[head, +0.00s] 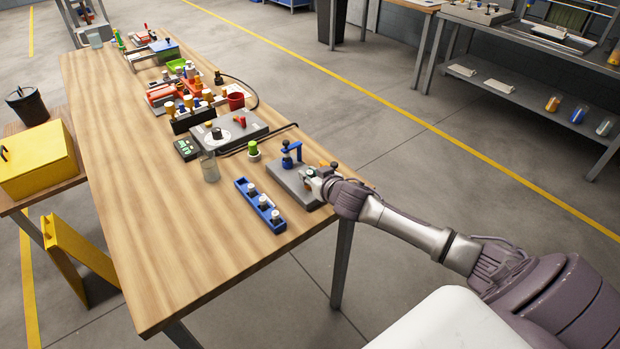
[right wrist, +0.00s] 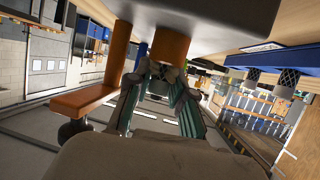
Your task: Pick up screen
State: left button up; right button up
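I cannot make out for certain which thing is the screen. My right gripper (head: 316,173) is low over the grey block (head: 297,187) at the near right edge of the table, beside a small red part (head: 334,165). In the right wrist view its two green-padded fingers (right wrist: 160,78) slant inward, their tips at the end of an orange-brown post (right wrist: 170,45). Whether they grip it is unclear. A second orange-brown piece (right wrist: 85,100) is left of the fingers. A blue bracket (head: 291,154) stands on the grey block. My left gripper is out of view.
A blue rack with several grey-topped pegs (head: 260,205) lies left of the block on the wooden table (head: 190,265). A clear beaker (head: 209,168), a green-topped part (head: 253,150) and a grey device (head: 232,132) stand farther back. The near left table top is clear.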

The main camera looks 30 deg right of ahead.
grip_shut()
